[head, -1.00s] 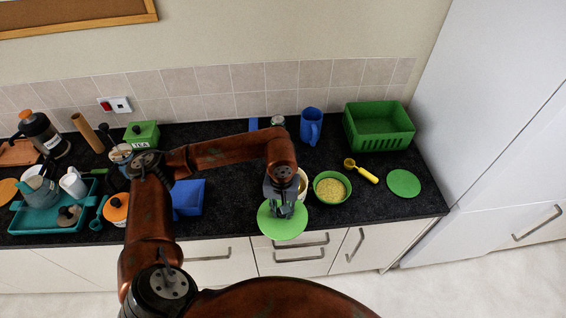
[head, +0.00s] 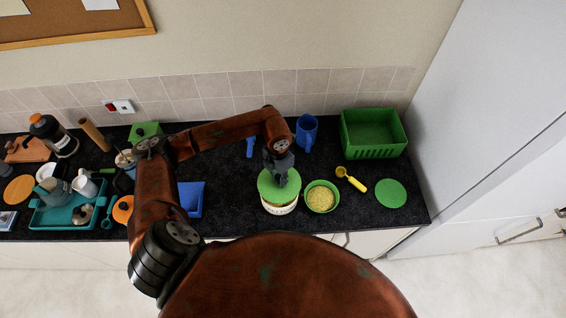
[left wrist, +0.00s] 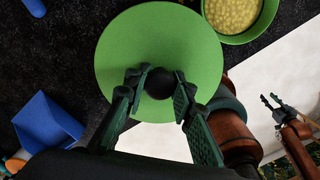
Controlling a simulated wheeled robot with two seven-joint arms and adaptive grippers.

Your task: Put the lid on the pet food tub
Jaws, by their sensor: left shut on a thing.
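My left gripper (head: 279,172) is shut on the dark round knob (left wrist: 159,83) of the green lid (head: 268,190). The lid also shows in the left wrist view (left wrist: 120,50), roughly level. In the head view the lid is over the cream-white pet food tub (head: 281,209), covering its opening; only the tub's front wall with lettering shows. I cannot tell whether lid and rim touch. The tub is hidden under the lid in the left wrist view. My right gripper (left wrist: 269,100) shows small at the right of that view, open and empty, away from the tub.
A green bowl of yellow pellets (head: 321,196) stands close right of the tub. Beyond are a yellow scoop (head: 352,180), a green disc (head: 391,193) and a green basket (head: 373,133). A blue scoop or dustpan (head: 190,197) lies left. Bare worktop (head: 232,195) lies between it and the tub.

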